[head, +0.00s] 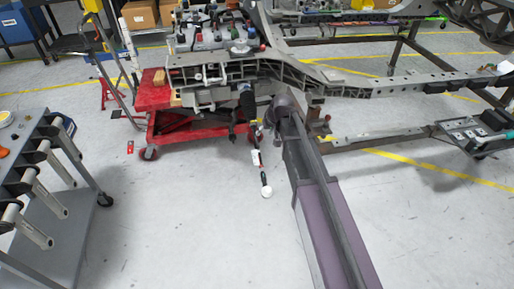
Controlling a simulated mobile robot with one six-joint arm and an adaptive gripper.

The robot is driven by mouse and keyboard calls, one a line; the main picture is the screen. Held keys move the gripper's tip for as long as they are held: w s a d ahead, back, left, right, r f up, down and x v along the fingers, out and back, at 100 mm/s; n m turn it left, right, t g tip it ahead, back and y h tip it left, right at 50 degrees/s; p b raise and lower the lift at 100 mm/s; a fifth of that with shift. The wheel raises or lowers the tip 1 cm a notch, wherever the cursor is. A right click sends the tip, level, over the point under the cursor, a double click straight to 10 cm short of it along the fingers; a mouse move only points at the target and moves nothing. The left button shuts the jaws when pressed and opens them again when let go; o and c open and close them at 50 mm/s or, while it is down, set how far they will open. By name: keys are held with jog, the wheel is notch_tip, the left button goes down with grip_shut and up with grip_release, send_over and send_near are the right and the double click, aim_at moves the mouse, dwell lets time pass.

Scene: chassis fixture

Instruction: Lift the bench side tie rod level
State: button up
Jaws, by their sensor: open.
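The tie rod (264,178) hangs from the front of the chassis in the head view, left of my long grey arm part. It slopes steeply downward below a black ribbed boot (247,101). A pale round end (267,191) is at its bottom, appearing just above the floor. Small white and red parts (257,157) show along its middle. It is not level. I cannot make out my gripper's jaws. The far end of my long grey part lies close to the right of the boot, and nothing is seen holding the rod.
The chassis frame (340,85) spans the back and right. A red lift cart (153,95) stands behind the rod on the left. A grey bench (60,215) with several rods stands at the left edge. The floor (180,220) between bench and tie rod is clear.

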aim_at(257, 144)
jog(key=shift+b+x, duration=5.1)
jog(key=shift+x, duration=0.85)
grip_shut()
